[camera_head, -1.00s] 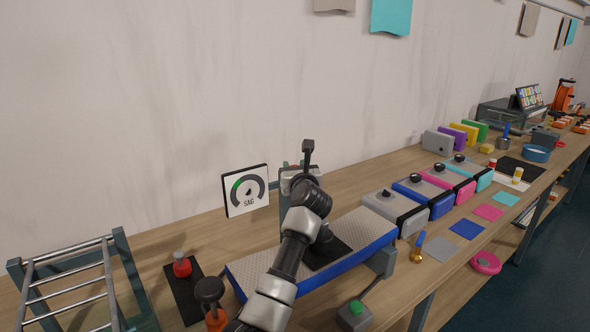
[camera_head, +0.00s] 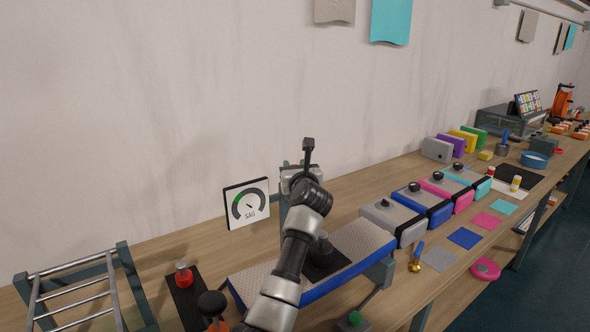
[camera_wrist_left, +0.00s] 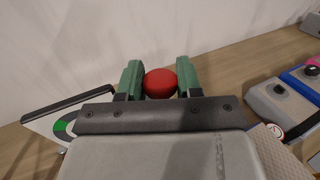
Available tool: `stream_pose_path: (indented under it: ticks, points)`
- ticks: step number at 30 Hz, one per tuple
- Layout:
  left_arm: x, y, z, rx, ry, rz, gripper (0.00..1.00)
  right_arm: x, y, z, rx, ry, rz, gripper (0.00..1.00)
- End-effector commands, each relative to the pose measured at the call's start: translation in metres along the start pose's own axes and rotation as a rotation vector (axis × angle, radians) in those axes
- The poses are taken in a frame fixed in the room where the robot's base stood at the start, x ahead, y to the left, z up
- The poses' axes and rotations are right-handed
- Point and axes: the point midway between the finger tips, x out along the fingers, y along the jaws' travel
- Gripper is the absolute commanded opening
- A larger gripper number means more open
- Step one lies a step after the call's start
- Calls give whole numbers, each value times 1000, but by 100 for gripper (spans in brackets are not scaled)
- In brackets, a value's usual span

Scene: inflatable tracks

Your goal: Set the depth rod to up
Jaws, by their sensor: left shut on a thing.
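My left gripper (camera_head: 297,172) reaches over the blue-edged bench pad (camera_head: 240,284) and stands just right of the SAG gauge panel (camera_head: 246,203). In the left wrist view its green fingers (camera_wrist_left: 160,82) are shut on a round red knob (camera_wrist_left: 160,83). I take the knob as the depth rod's handle; the rod below it is hidden behind the gripper body. In the head view my wrist hides the knob. A grey-green post (camera_head: 283,213) shows partly behind my arm. My right gripper is not in view.
The gauge panel stands close on the left. Grey (camera_head: 393,218), blue and pink boxes line the bench to the right. A red knob on a black plate (camera_head: 183,276) and a metal rack (camera_head: 75,290) are at the left. The wall is close behind.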

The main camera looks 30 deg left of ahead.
Motion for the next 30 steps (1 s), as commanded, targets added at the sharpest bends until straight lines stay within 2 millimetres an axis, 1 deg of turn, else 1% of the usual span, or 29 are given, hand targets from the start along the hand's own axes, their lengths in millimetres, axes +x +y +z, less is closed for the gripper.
stream_pose_path:
  ticks: [1, 3, 5, 13, 16, 20, 27, 30]
  points:
    - [0, 0, 8, -4, -16, -2, 39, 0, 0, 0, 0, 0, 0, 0]
    - [0, 0, 8, -4, -15, -2, 50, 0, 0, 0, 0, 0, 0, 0]
    - [0, 0, 7, -4, -14, -1, 59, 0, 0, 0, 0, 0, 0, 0]
    - [-1, 0, 4, -3, -10, -1, 59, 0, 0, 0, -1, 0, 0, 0]
    - [-6, 0, 3, -3, -10, -2, 59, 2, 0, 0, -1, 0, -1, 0]
    - [-23, -1, 2, -5, -11, -3, 59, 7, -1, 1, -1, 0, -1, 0]
    - [-70, -1, 0, -6, -11, -4, 59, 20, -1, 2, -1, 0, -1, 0]
    - [-86, 0, 1, -6, -11, -3, 59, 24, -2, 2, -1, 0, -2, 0]
